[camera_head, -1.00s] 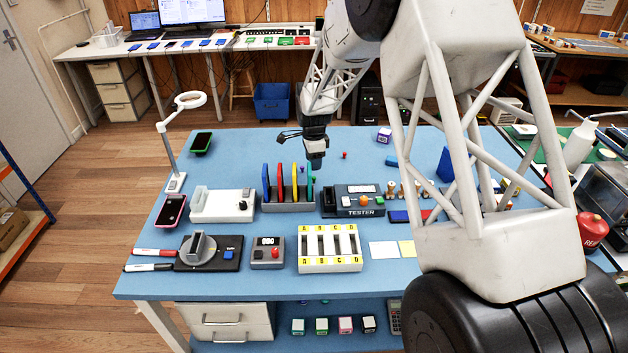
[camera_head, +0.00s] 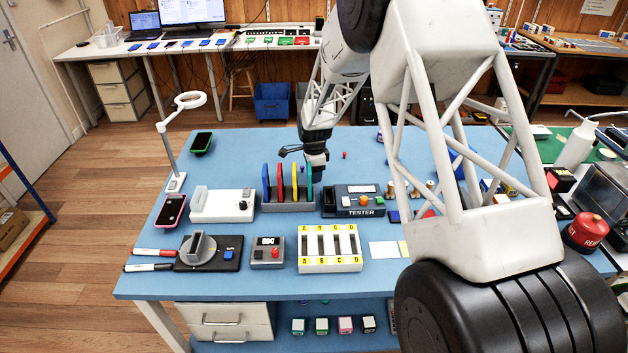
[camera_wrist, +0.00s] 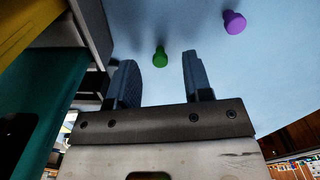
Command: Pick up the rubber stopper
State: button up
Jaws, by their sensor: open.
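In the wrist view, a small green stopper (camera_wrist: 160,57) stands on the blue bench, in line with the gap between my fingertips and just beyond them. A similar purple stopper (camera_wrist: 234,22) stands apart to the right. My gripper (camera_wrist: 158,72) is open and empty. In the head view, my gripper (camera_head: 317,170) hangs low behind the rack of coloured phones, and the green stopper is hidden there. A small reddish-pink piece (camera_head: 344,155) lies on the bench to the gripper's right.
The phone rack (camera_head: 290,206) stands close in front of my gripper; a teal phone (camera_wrist: 50,105) fills the wrist view's left side. The tester (camera_head: 357,201) is right of the rack.

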jog(key=shift+f, duration=1.05)
jog(key=shift+c, duration=0.4)
grip_shut()
